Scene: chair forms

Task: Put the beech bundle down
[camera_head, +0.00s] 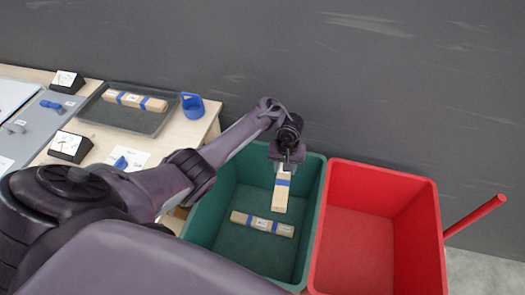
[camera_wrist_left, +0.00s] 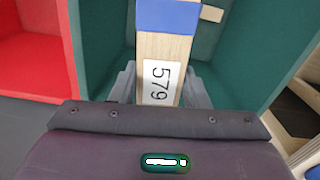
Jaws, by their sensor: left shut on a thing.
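My left gripper (camera_head: 286,163) is shut on a beech bundle (camera_head: 282,190), a pale wooden bar with a blue band, which hangs over the green bin. In the left wrist view the held bundle (camera_wrist_left: 152,48) shows a white label reading 579 and the blue band, between the jaws (camera_wrist_left: 160,90). A second beech bundle (camera_head: 262,224) with blue bands lies on the floor of the green bin (camera_head: 228,180). I cannot tell whether the held bundle touches the bin floor. My right gripper is not in view.
A red bin (camera_head: 365,235) stands close to the right of the green bin and looks empty. On the table at left, a grey tray (camera_head: 125,119) holds another wooden bundle (camera_head: 134,100). A blue cup-like object (camera_head: 193,106) stands beside the tray.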

